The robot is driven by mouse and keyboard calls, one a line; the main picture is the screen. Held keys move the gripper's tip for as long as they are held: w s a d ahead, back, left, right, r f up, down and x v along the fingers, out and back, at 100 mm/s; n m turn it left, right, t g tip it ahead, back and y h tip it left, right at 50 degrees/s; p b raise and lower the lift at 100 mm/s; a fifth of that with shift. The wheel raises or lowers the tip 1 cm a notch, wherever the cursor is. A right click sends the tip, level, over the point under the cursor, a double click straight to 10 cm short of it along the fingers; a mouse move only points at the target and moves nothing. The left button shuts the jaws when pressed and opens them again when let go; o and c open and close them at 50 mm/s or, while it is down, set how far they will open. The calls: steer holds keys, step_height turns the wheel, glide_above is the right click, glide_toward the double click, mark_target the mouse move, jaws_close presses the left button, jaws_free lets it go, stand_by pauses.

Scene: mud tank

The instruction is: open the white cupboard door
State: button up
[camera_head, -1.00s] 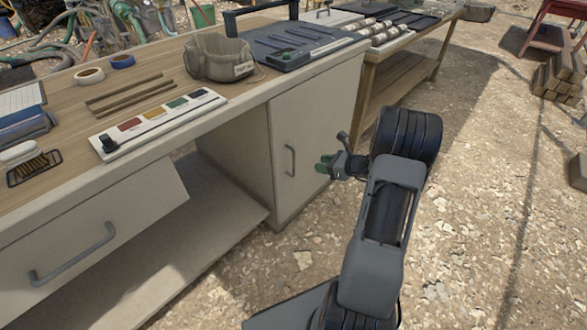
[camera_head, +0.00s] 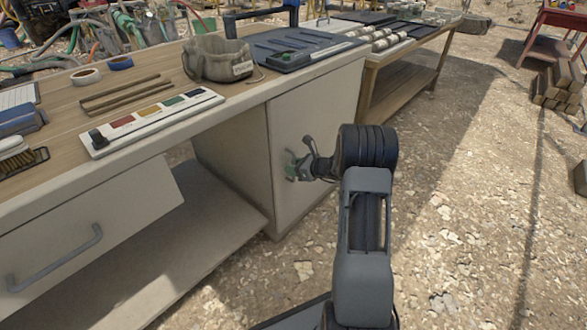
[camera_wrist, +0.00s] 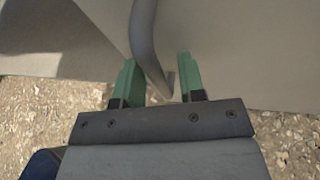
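The white cupboard door (camera_head: 312,118) is on the right end of the workbench and looks shut. Its grey bar handle (camera_wrist: 146,45) shows in the wrist view, running down between the green fingertips of my gripper (camera_wrist: 158,82). In the head view my gripper (camera_head: 292,166) is at the door front and hides most of the handle. The fingers are apart, one on each side of the handle. A gap shows beside the right finger, and I see no clear grip on the bar.
A drawer with a grey handle (camera_head: 55,260) is at the left of the bench, above an open lower shelf (camera_head: 180,240). The gravel ground (camera_head: 460,220) right of my arm is clear. A second wooden table (camera_head: 400,85) stands behind the bench.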

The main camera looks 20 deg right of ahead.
steer(key=shift+c, duration=0.4)
jaws_close()
steer(key=shift+s, duration=0.1)
